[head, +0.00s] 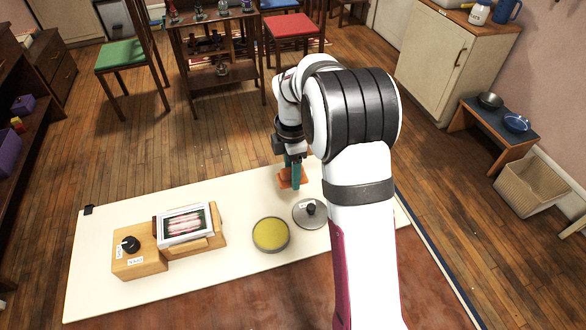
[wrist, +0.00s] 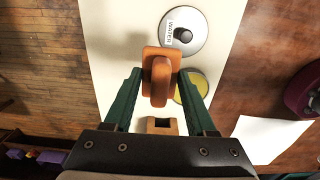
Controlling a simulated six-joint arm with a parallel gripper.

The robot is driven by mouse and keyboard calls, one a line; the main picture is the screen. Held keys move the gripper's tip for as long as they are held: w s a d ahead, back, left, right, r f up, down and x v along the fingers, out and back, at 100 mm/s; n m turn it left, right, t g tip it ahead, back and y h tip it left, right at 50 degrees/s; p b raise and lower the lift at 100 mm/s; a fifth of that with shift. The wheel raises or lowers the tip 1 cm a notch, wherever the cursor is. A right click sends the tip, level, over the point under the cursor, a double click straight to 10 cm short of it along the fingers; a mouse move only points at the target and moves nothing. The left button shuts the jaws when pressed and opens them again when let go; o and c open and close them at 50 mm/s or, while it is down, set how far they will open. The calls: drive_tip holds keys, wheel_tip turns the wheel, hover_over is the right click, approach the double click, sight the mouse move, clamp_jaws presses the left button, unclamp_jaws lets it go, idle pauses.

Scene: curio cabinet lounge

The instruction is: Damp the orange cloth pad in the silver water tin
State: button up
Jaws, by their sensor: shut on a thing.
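The orange cloth pad (wrist: 151,60) is in my gripper (wrist: 160,84), whose green fingers are shut on its raised grip. In the head view the pad (head: 284,183) shows partly behind the gripper (head: 295,178), over the far part of the pale mat. The silver tin (head: 271,249) stands open on the mat, nearer the camera and left of the gripper, with a yellow round surface inside. In the wrist view the tin (wrist: 201,82) is partly hidden behind a finger. The pad is apart from the tin.
A grey lid (head: 310,214) with a black knob lies right of the tin; its label reads like "WATER" in the wrist view. A wooden box with a black dial (head: 130,244) and a framed striped panel (head: 186,224) stand left.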

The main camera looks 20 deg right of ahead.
approach(271, 233)
wheel_tip(271, 233, down, 4)
drive_tip(key=shift+f, duration=0.9)
drive_tip(key=shift+f, duration=0.4)
idle(1.1)
drive_tip(key=shift+r, duration=0.1)
wheel_tip(271, 233, up, 7)
idle(0.5)
drive_tip(key=shift+w, duration=0.1)
idle(0.4)
